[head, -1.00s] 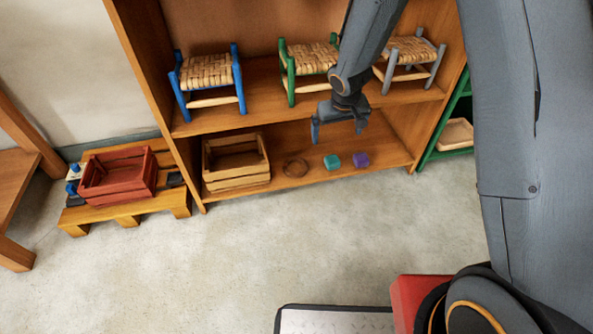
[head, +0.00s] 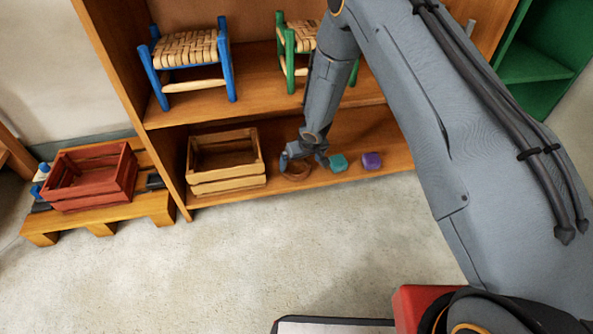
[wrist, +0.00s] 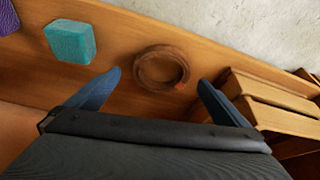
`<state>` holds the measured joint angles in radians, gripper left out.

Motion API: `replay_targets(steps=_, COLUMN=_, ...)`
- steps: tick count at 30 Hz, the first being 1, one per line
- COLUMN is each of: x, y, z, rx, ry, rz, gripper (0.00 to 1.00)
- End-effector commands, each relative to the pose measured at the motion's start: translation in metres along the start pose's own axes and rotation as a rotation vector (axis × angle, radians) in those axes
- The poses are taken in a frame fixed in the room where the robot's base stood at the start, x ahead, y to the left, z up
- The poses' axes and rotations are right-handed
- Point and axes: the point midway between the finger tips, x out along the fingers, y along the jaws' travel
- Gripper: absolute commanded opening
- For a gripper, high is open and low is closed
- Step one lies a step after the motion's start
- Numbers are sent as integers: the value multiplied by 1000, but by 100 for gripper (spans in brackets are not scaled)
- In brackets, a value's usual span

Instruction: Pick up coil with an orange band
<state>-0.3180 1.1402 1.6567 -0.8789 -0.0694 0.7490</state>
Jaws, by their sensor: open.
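The brown coil (wrist: 137,72) lies flat on the lower shelf board, with a small orange-red patch (wrist: 181,86) on its rim in the wrist view. In the head view the coil (head: 295,176) is partly covered by my gripper (head: 304,160). In the wrist view my gripper (wrist: 152,92) is open and empty. Its two blue fingertips stand apart, one towards each side of the coil. The coil shows just beyond the fingertips, and I cannot tell the height gap.
A teal block (head: 338,163) and a purple block (head: 372,161) lie right of the coil. A wooden crate (head: 226,186) stands close on its left. The upper shelf (head: 270,92) with stools is above. A red crate (head: 92,190) sits on a pallet further left.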

Motion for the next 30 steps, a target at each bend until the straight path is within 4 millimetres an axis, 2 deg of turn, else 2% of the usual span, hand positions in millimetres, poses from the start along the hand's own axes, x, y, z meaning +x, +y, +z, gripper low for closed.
replay_targets(steps=5, x=11, y=0, z=0, rx=1, ry=1, rz=1, gripper=100)
replay_targets(steps=15, x=51, y=-4, z=1, rx=3, ry=0, rz=2, gripper=100)
replay_targets(steps=23, x=51, y=-4, z=0, rx=2, ry=1, rz=2, gripper=100)
replay_targets(steps=30, x=51, y=-4, z=0, rx=2, ry=1, rz=2, gripper=61)
